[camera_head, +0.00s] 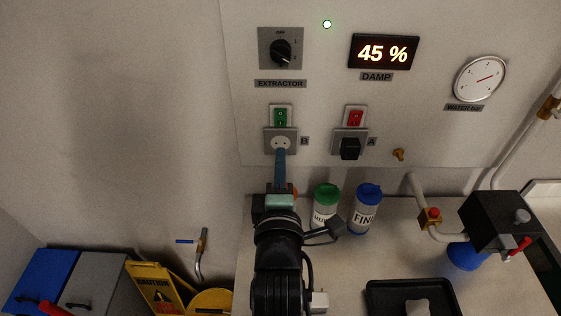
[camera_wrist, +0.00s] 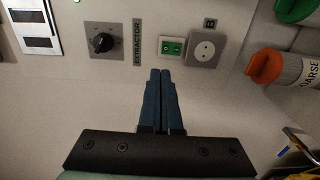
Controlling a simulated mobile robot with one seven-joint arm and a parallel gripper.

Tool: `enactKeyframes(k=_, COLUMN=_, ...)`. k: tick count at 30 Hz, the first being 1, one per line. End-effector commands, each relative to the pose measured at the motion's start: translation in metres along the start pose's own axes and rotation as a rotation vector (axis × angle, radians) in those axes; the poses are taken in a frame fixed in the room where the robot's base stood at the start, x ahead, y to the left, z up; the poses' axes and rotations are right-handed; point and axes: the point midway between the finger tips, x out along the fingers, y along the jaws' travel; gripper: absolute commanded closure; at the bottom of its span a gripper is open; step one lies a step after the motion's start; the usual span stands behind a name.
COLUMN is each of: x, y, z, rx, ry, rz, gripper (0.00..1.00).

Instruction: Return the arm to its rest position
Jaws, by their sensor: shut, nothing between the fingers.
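My gripper (camera_head: 281,156) is shut and empty, with its two blue fingers side by side. In the head view its tips appear just below the socket marked B (camera_head: 281,142), and my arm extends below them. In the wrist view my gripper (camera_wrist: 160,72) points toward the panel, with socket B (camera_wrist: 205,48) and its green switch (camera_wrist: 172,47) up and to the right of the fingertips. Whether the tips touch the panel cannot be told.
Jars with green (camera_head: 326,194) and blue (camera_head: 369,192) lids stand close right of my arm. An orange-lidded jar (camera_wrist: 265,66) shows in the wrist view. A black plug (camera_head: 350,149) sits in socket A. A black tray (camera_head: 380,298) and a dark valve box (camera_head: 490,228) are farther right.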

Motion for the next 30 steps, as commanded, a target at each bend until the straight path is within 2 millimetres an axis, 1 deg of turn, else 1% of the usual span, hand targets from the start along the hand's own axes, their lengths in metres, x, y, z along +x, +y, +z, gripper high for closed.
enactKeyframes(k=11, x=0.000, y=0.000, z=0.000, rx=0.000, ry=0.000, rz=0.000, gripper=1.00)
enactKeyframes(k=13, x=0.001, y=0.010, z=0.001, rx=0.024, ry=0.000, rz=0.017, gripper=1.00)
enactKeyframes(k=14, x=0.002, y=0.018, z=0.001, rx=0.044, ry=0.000, rz=0.030, gripper=1.00)
enactKeyframes(k=17, x=0.003, y=0.064, z=0.003, rx=0.171, ry=0.010, rz=0.108, gripper=1.00)
enactKeyframes(k=18, x=0.002, y=0.090, z=0.003, rx=0.246, ry=0.021, rz=0.152, gripper=1.00)
enactKeyframes(k=20, x=-0.004, y=0.134, z=0.004, rx=0.379, ry=0.048, rz=0.227, gripper=1.00)
enactKeyframes(k=21, x=-0.009, y=0.165, z=0.004, rx=0.476, ry=0.074, rz=0.278, gripper=1.00)
enactKeyframes(k=22, x=-0.015, y=0.188, z=0.004, rx=0.549, ry=0.097, rz=0.316, gripper=1.00)
enactKeyframes(k=23, x=-0.021, y=0.209, z=0.003, rx=0.622, ry=0.123, rz=0.350, gripper=1.00)
enactKeyframes(k=24, x=-0.032, y=0.237, z=0.003, rx=0.720, ry=0.162, rz=0.398, gripper=1.00)
enactKeyframes(k=26, x=-0.050, y=0.277, z=0.003, rx=0.863, ry=0.230, rz=0.461, gripper=1.00)
enactKeyframes(k=27, x=-0.063, y=0.301, z=0.003, rx=0.956, ry=0.281, rz=0.499, gripper=1.00)
enactKeyframes(k=29, x=-0.084, y=0.334, z=0.003, rx=1.085, ry=0.358, rz=0.548, gripper=1.00)
enactKeyframes(k=30, x=-0.097, y=0.352, z=0.002, rx=1.162, ry=0.411, rz=0.574, gripper=1.00)
